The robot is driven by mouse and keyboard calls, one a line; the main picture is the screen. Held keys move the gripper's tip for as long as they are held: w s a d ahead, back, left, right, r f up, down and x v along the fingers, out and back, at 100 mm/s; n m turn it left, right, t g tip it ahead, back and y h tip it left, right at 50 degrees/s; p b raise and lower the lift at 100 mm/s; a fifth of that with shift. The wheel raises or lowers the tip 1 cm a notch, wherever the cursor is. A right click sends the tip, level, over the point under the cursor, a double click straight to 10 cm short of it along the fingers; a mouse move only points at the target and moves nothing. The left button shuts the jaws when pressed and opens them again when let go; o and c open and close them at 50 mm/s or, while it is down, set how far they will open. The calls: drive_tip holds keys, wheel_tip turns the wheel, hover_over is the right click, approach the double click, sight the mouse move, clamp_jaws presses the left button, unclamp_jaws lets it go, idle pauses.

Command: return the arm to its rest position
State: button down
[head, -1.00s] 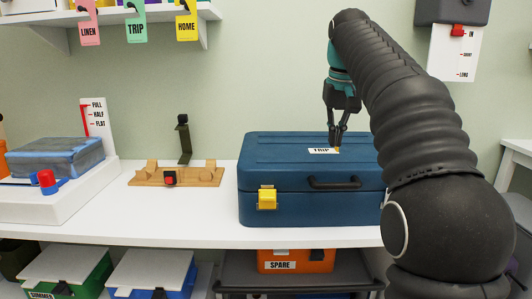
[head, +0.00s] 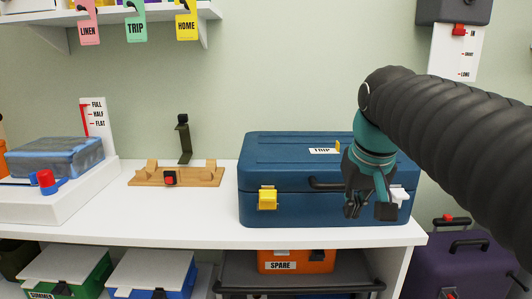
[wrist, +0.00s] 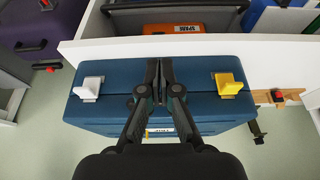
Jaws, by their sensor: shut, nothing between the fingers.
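My gripper (head: 370,207) hangs in front of the right part of the blue case in the head view, its fingers pointing down. It holds nothing. In the wrist view my gripper (wrist: 160,62) shows its two fingers together in front of the case. The closed blue case (head: 290,180) stands on the white shelf, with a TRIP label (head: 323,150) on its lid. Its yellow latch (head: 267,198) is at the left and its white latch (head: 398,196) is at the right, partly beside my fingers. My gripper hides part of the case's front and handle.
A wooden stand (head: 176,177) and a wrapped blue bundle (head: 55,158) on a white block are to the left. An orange SPARE box (head: 296,261) is below the shelf (head: 150,218). A purple suitcase (head: 465,262) stands at the lower right. A grey wall unit (head: 452,10) hangs at the upper right.

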drive_tip(key=s+f+t, duration=0.1)
drive_tip(key=s+f, duration=1.3)
drive_tip(key=f, duration=0.2)
drive_tip(key=shift+f, duration=0.3)
idle(0.5)
